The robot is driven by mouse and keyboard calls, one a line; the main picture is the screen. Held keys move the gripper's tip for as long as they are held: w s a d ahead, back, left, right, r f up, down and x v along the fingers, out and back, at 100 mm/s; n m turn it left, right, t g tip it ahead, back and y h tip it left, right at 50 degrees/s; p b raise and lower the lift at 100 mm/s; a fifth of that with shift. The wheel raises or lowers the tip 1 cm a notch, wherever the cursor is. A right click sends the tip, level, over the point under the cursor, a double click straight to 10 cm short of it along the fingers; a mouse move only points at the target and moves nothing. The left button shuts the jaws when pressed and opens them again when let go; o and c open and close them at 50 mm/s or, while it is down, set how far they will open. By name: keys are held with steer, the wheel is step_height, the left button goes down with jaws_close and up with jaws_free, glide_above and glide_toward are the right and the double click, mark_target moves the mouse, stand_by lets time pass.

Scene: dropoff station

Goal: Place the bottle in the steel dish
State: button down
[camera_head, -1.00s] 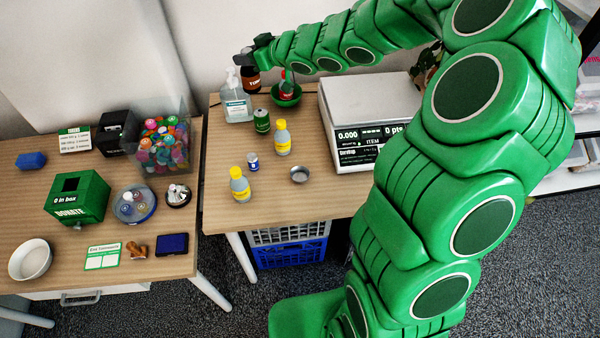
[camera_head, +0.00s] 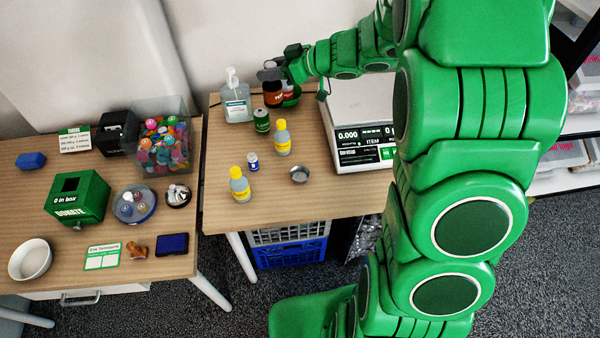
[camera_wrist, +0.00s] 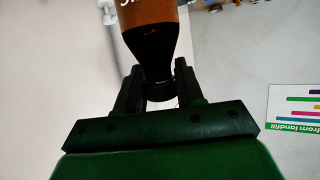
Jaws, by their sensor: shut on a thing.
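A brown bottle with a dark top (camera_head: 273,98) is upright at the back of the right table, between the sanitizer bottle and the green bowl. My gripper (camera_head: 270,75) is shut on it from above. In the wrist view the jaws (camera_wrist: 158,88) close around the dark neck of the bottle (camera_wrist: 150,14). I cannot tell how high the bottle is above the table. The steel dish (camera_head: 299,175), small and round, sits near the table's front, right of the yellow-capped bottles, and looks empty.
A green can (camera_head: 262,120), two yellow-capped bottles (camera_head: 282,139) (camera_head: 239,187) and a small blue can (camera_head: 252,162) stand between. The sanitizer bottle (camera_head: 236,100), green bowl (camera_head: 293,96) and white scale (camera_head: 350,135) are near. Bare wood surrounds the dish.

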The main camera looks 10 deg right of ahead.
steer(key=s+d+f+n+g+y, duration=0.1)
steer(key=s+d+f, duration=0.2)
steer(key=s, duration=0.3)
steer(key=s+d+f+n+g, duration=0.2)
steer(key=s+d+f, duration=0.1)
steer(key=s+f, duration=0.15)
step_height(320, 180, down, 11)
steer(key=shift+s+a+m, duration=0.15)
steer(key=shift+s+m, duration=0.15)
steer(key=shift+s, duration=0.05)
stand_by(0.8)
steer(key=shift+f, duration=0.5)
steer(key=c, duration=0.7)
jaws_free()
steer(key=shift+r, duration=0.1)
steer(key=shift+v, duration=6.15)
steer(key=shift+s+a+r, duration=0.1)
steer(key=shift+r, duration=0.1)
